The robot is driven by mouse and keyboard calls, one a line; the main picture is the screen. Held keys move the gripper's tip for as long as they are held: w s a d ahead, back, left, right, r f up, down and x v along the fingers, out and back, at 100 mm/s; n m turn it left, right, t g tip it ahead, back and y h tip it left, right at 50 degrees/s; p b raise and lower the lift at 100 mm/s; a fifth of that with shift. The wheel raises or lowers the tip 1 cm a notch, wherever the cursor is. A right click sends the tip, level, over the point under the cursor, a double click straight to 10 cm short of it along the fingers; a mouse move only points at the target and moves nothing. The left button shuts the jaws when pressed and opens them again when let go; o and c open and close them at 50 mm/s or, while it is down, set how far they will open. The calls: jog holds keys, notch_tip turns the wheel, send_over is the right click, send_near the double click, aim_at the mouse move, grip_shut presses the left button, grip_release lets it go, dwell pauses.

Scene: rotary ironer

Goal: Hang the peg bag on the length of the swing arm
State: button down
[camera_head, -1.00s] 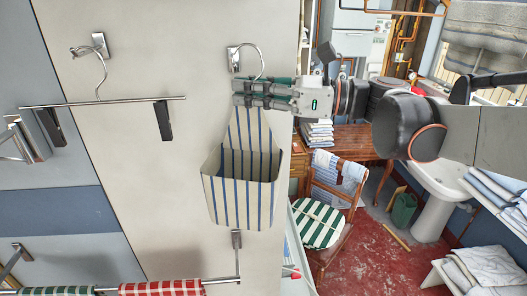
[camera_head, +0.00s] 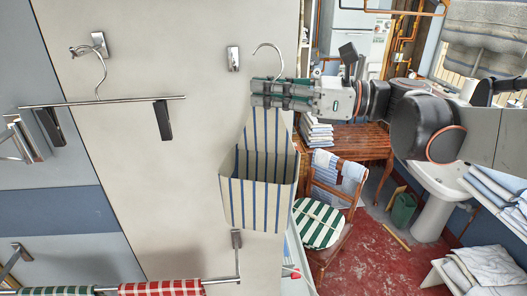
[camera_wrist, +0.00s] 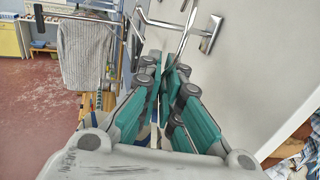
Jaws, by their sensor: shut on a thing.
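The peg bag (camera_head: 256,190) is blue-and-white striped cloth with an open pocket and a metal hook (camera_head: 268,50) on top. My gripper (camera_head: 256,93) is shut on the peg bag at its narrow top, just below the hook. The bag hangs upright from my gripper, its hook clear of the small wall bracket (camera_head: 233,58). In the wrist view my gripper (camera_wrist: 170,72) points at a chrome hook (camera_wrist: 184,38). A chrome rail (camera_head: 222,280), possibly the swing arm, runs across the lower left below the bag, with cloths on it.
A trouser hanger (camera_head: 100,101) hangs from a wall hook at upper left. Red-checked (camera_head: 160,287) and green-striped (camera_head: 55,290) cloths cover part of the rail. A chair (camera_head: 330,205), table (camera_head: 360,140) and sink (camera_head: 435,180) stand at right. The pale panel between hanger and bag is clear.

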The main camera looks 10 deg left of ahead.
jog(key=shift+s+d, duration=0.1)
jog(key=shift+d, duration=1.65)
